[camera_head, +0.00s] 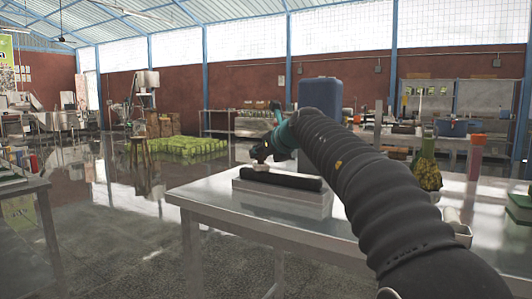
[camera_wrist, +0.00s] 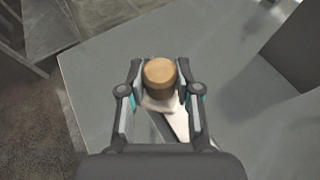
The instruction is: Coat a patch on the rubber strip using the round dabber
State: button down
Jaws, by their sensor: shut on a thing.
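The rubber strip (camera_head: 281,180) is a long black bar lying on a pale block (camera_head: 290,199) on the metal table. My gripper (camera_head: 261,156) is over the far left part of the strip, pointing down. In the wrist view my gripper (camera_wrist: 160,80) is shut on the round dabber, whose brown round top (camera_wrist: 160,72) sits between the fingertips. In the head view a pale part of the dabber (camera_head: 261,167) shows below the fingers, close to the strip. I cannot tell if it touches. The dabber's underside is hidden, and the strip is not clear in the wrist view.
The metal table (camera_head: 215,196) has free room left of the block. A large blue container (camera_head: 321,95) stands behind my arm. A yellow-green object (camera_head: 427,172) and a white container (camera_head: 459,232) are at the right. Another table (camera_head: 22,187) stands at the far left.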

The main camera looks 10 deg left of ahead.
jog(key=shift+s+a, duration=0.3)
jog(key=shift+s, duration=0.4)
jog(key=shift+w+a, duration=0.35)
jog(key=shift+a, duration=0.55)
jog(key=shift+w+d, duration=0.35)
jog(key=shift+w, duration=0.6)
jog(key=shift+w+d, duration=0.3)
jog(key=shift+w, duration=0.6)
jog(key=shift+a, duration=0.1)
jog(key=shift+w+a+f, duration=0.1)
jog(key=shift+w+a, duration=0.25)
jog(key=shift+a, duration=0.5)
jog(key=shift+s+a, duration=0.25)
jog(key=shift+s, duration=0.4)
jog(key=shift+s+a, duration=0.2)
jog(key=shift+s, duration=0.4)
jog(key=shift+s+a, duration=0.25)
jog(key=shift+s, duration=0.4)
